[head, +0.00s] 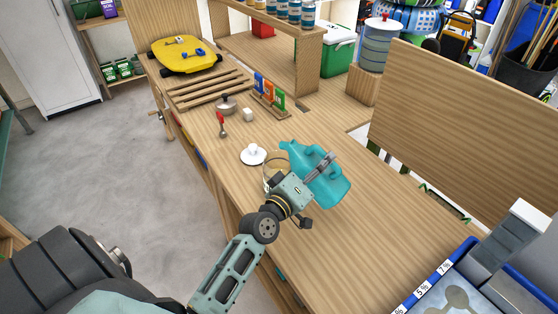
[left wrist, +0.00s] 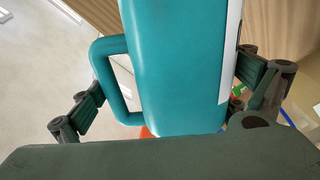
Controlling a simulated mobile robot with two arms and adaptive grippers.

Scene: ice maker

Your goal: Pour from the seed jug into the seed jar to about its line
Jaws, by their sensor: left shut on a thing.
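The teal seed jug (head: 330,188) is in my left gripper (head: 316,174), which is shut on it. The jug is tilted, with its mouth toward the upper left and its base toward the lower right. In the left wrist view the jug (left wrist: 180,65) fills the middle, with its handle at the left and a finger on each side. A clear jar (head: 272,164), seemingly the seed jar, stands on the bench just left of the jug, partly hidden by my gripper. Its line and contents cannot be made out, nor any flowing seed. My right gripper is not in view.
A white knobbed lid (head: 253,154) lies beside the jar. Farther back are a red-handled tool (head: 221,124), a small pot (head: 226,105), a white block (head: 248,114) and a rack of coloured packets (head: 270,95). The bench (head: 350,255) is clear nearer me, up to a blue-edged tray (head: 432,280).

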